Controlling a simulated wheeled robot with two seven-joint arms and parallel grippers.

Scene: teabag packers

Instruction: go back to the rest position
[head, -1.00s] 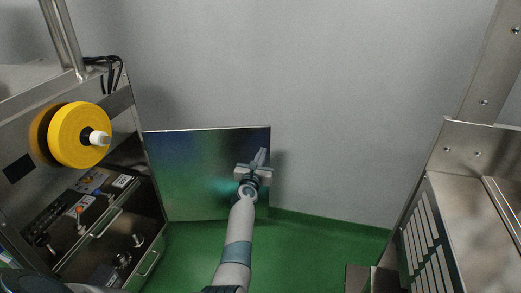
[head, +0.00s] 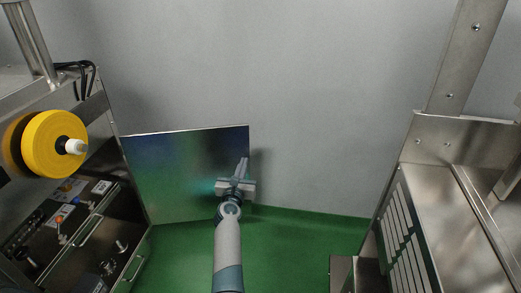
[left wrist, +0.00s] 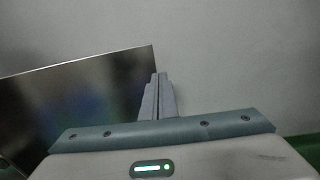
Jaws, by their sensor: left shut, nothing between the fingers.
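My left gripper (head: 241,170) shows in the middle of the head view, at the end of my pale arm that comes up from the bottom edge. Its fingers are shut and hold nothing. It appears in front of the right part of a shiny metal panel (head: 175,175); I cannot tell the gap between them. In the left wrist view the closed fingers (left wrist: 160,80) point up at the wall, with the panel (left wrist: 80,100) to their left. My right gripper is in neither view.
A steel machine with a yellow roll (head: 52,144) and a panel of knobs and handles stands at the left. Another steel machine (head: 440,200) with a slotted side stands at the right. A grey wall (head: 270,70) closes the back. Green floor (head: 290,245) is bare between the machines.

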